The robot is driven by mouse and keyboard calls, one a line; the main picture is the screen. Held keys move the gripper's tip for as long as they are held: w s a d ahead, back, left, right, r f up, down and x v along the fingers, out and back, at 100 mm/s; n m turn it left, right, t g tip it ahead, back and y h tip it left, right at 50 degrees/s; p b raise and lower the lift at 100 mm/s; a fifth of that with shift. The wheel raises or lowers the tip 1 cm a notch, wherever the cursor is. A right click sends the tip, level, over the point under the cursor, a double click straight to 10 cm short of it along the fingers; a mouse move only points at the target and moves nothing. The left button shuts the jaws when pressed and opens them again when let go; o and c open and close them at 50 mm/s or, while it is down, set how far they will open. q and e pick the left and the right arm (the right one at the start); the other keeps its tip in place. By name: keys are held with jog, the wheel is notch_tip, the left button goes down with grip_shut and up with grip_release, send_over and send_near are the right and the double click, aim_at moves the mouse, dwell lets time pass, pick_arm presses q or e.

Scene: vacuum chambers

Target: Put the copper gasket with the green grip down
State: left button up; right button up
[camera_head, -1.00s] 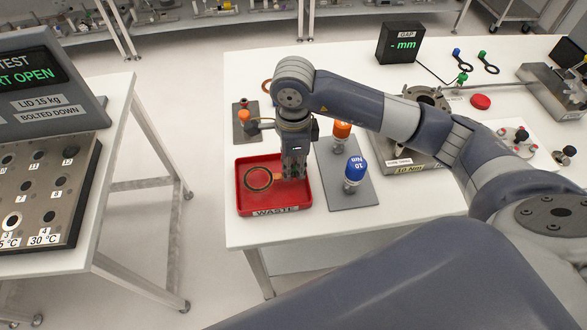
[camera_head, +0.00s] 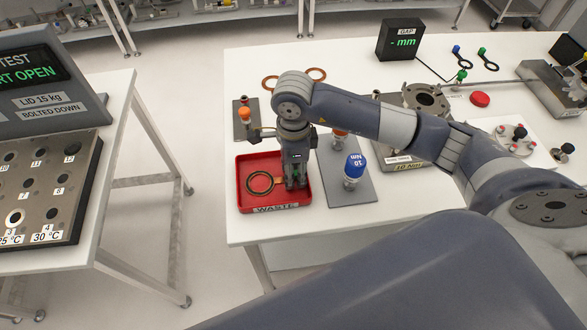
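A copper gasket (camera_head: 260,183), a flat ring with a short tab, is in or just above the red tray (camera_head: 246,206) marked WASTE. My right gripper (camera_head: 294,186) points straight down over the right side of the tray. Its fingers appear shut on the tab end of the gasket, where a small hint of green shows between them. The fingers hide most of the grip. I cannot tell whether the ring touches the tray floor. My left gripper is not in view.
Two copper rings (camera_head: 316,74) lie on the table behind my arm. An orange-topped item (camera_head: 245,115) stands behind the tray. A flanged chamber (camera_head: 425,100) is farther right.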

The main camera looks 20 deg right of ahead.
jog(key=shift+r, duration=0.1)
jog(key=shift+r, duration=0.2)
notch_tip(320, 180, up, 12)
jog(key=b, duration=0.2)
jog(key=shift+f, duration=0.15)
jog(key=shift+s, duration=0.1)
dwell(0.3)
